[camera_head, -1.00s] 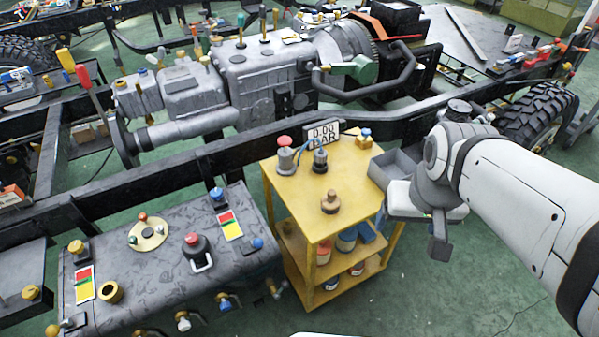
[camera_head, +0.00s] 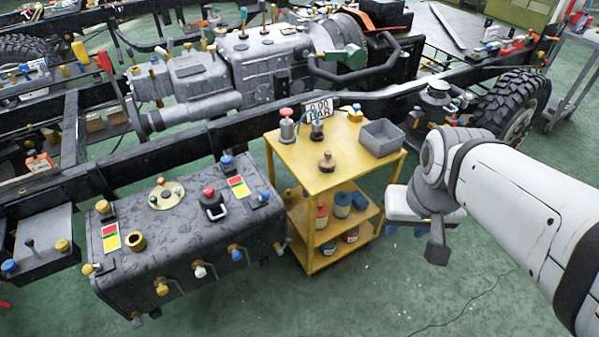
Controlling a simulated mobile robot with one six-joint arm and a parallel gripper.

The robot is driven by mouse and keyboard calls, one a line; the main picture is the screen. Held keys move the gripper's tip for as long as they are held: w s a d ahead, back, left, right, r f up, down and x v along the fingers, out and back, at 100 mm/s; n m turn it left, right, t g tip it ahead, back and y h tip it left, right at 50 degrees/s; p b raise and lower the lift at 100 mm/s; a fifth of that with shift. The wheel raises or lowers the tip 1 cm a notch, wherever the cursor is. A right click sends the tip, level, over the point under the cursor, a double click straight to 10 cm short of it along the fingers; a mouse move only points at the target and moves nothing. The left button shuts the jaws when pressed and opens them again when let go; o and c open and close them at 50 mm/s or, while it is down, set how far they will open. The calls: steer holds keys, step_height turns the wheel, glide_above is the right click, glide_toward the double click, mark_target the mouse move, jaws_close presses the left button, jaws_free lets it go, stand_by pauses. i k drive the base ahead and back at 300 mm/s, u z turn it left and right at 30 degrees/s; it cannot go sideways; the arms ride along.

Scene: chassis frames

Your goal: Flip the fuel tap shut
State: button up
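A dark grey tank (camera_head: 185,240) stands at the lower left, against the black chassis rail. Several small taps and valves stick out of its front and ends, among them a white-handled one (camera_head: 199,270), a blue-handled one (camera_head: 236,254) and a yellow-handled one (camera_head: 162,287). A brass one (camera_head: 283,245) is at its right end. I cannot tell which is the fuel tap or how any handle is set. My gripper (camera_head: 436,247) hangs right of the yellow cart, well apart from the tank. Its fingers are not clear enough to tell open from shut.
A yellow cart (camera_head: 300,176) with a gauge, fittings and a grey bin (camera_head: 382,138) stands between the tank and my arm. The chassis rail (camera_head: 240,132) runs behind both. A tyre (camera_head: 512,107) is at the right. Green floor in front is free.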

mark_target(288, 240)
steer(key=z, duration=0.1)
steer(key=k, duration=0.35)
steer(key=u, duration=0.6)
steer(key=i, duration=0.85)
steer(key=u, duration=1.15)
steer(key=k, duration=1)
steer(key=z, duration=0.55)
steer(key=i, duration=0.9)
